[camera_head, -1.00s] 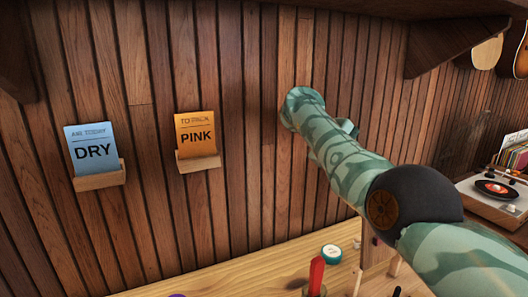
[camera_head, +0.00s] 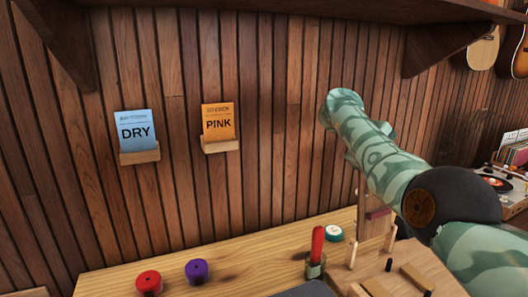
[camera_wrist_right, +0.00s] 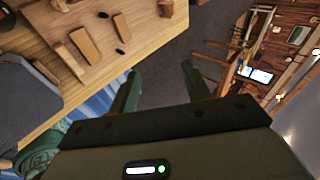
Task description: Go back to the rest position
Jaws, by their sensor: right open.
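My right arm comes in from the right in the head view, raised in front of the slatted wall, with a green camouflage pattern. Its gripper is hidden in the head view. In the right wrist view my right gripper (camera_wrist_right: 160,88) is open, with nothing between its two dark green fingers. The fingers point over dark floor beside the wooden workbench (camera_wrist_right: 130,62). My left gripper is in neither current view.
The workbench (camera_head: 110,283) carries a red spool (camera_head: 149,282), a purple spool (camera_head: 197,270), a red-handled tool (camera_head: 317,245) and a teal-and-white round tin (camera_head: 334,233). A blue DRY card (camera_head: 135,130) and an orange PINK card (camera_head: 218,122) sit in wall holders. A shelf (camera_head: 300,10) overhangs above.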

